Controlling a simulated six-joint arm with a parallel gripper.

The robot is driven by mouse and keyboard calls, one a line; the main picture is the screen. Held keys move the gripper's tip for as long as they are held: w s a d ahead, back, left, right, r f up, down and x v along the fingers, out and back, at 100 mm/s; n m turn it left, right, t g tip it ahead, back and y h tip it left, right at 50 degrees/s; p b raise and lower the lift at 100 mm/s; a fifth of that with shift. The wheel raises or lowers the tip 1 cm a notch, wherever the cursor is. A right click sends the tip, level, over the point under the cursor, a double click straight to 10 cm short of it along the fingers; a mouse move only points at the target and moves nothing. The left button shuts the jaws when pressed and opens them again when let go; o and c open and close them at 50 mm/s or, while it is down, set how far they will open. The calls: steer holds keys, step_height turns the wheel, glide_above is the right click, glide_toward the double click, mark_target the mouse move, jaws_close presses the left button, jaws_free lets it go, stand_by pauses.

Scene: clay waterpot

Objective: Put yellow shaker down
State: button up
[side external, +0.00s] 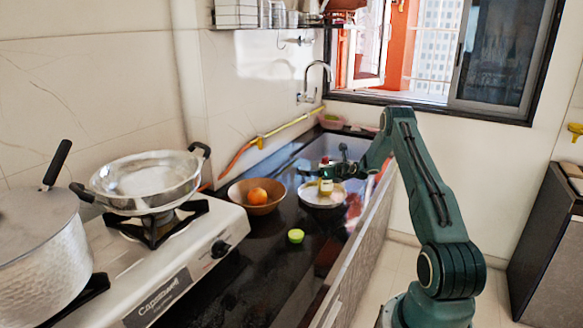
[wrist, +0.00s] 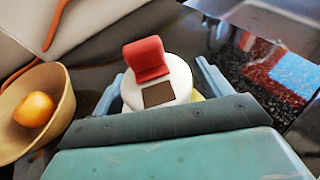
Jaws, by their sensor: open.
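The yellow shaker (side external: 326,187) has a pale yellow body, a white top and a red flip cap. In the side view it is upright over the metal plate (side external: 309,200) and appears to rest on it; its exact contact is too small to tell. My gripper (side external: 326,173) is around its upper part. In the wrist view the shaker's white top and raised red cap (wrist: 148,59) show between the two blue-grey fingers of my gripper (wrist: 160,86). The fingers are open, one on each side. Most of the shaker's body is hidden there.
A brown bowl (side external: 240,206) holding an orange (side external: 257,196) stands left of the plate. A small green item (side external: 296,236) lies on the dark counter in front. A white stove (side external: 190,262) with a pan (side external: 145,181) and a pot (side external: 40,250) is at left. The sink lies behind.

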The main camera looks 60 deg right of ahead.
step_height(320, 180, up, 20)
steer(key=f, duration=0.1)
steer(key=w+a+r+n+y, duration=0.1)
steer(key=w+a+r+n, duration=0.1)
steer(key=a+r+n, duration=0.45)
steer(key=w+a+r+n+y, duration=0.1)
steer(key=w+a+n+y, duration=0.15)
steer(key=a, duration=0.75)
steer(key=s+a+r+n+g+y, duration=0.1)
steer(key=s+a+r+n, duration=0.1)
steer(key=a+n, duration=0.6)
steer(key=s+a+r+n+g, duration=0.15)
steer(key=a+n, duration=0.25)
steer(key=a, duration=0.7)
steer(key=s+a+n+g+y, duration=0.2)
steer(key=s+a+n, duration=0.8)
steer(key=s+a, duration=0.3)
steer(key=s+a+f+n, duration=0.2)
steer(key=s+a+n, duration=0.2)
steer(key=s, duration=0.3)
steer(key=s+a+f+n+g, duration=0.1)
steer(key=s+a+f+n, duration=0.2)
steer(key=s+n, duration=0.4)
steer(key=shift+s+a, duration=0.2)
steer(key=shift+a, duration=0.15)
